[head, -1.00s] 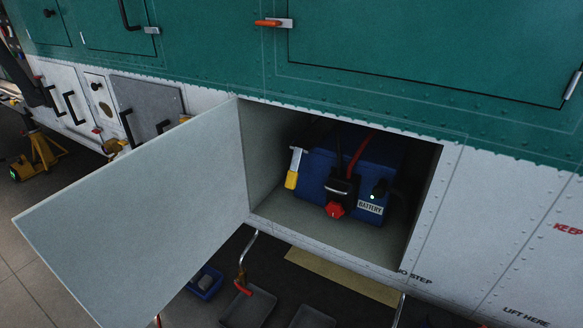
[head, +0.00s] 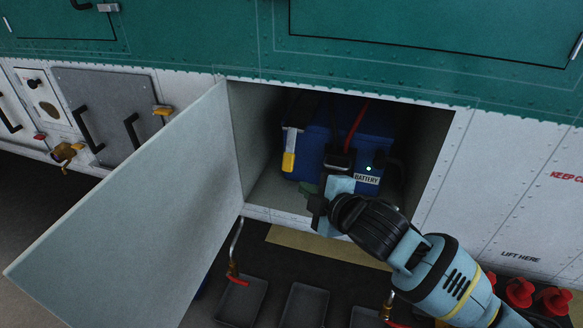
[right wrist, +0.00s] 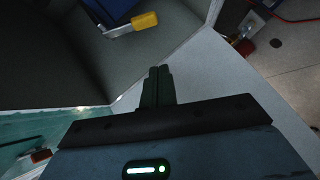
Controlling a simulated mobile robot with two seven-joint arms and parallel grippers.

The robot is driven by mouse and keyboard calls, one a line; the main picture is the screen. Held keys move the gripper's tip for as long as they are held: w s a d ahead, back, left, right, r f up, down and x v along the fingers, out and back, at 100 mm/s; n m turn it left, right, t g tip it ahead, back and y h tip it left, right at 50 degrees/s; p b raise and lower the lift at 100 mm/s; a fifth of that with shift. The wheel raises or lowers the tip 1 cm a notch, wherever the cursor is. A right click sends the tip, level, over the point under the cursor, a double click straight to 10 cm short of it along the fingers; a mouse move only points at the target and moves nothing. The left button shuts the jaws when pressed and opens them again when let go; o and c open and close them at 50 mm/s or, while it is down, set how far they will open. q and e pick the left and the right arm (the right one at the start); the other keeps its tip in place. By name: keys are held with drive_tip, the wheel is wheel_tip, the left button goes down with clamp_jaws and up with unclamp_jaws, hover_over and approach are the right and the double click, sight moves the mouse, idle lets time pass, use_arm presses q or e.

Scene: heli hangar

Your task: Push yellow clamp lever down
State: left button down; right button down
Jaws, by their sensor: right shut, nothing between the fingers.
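The yellow clamp lever (head: 289,160) hangs at the left front of the blue battery (head: 318,150), inside the open compartment. Its grey upper part leads up the battery's side. The lever also shows at the top of the right wrist view (right wrist: 144,21), with its yellow end pointing right. My right gripper (head: 312,203) is at the compartment opening, below and right of the lever and apart from it. Its fingers (right wrist: 158,72) are shut with nothing between them. The gripper hides the lower front of the battery. My left gripper is not in view.
The compartment's grey door (head: 130,205) stands open on the left. The opening's right edge (head: 440,160) and lower sill (head: 275,216) bound the space. Dark trays (head: 300,305) lie below. Red objects (head: 519,292) stand at lower right.

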sight(283, 165)
drive_tip(key=shift+w+d+r, duration=0.1)
drive_tip(key=shift+w+r, duration=0.15)
drive_tip(key=shift+r, duration=0.2)
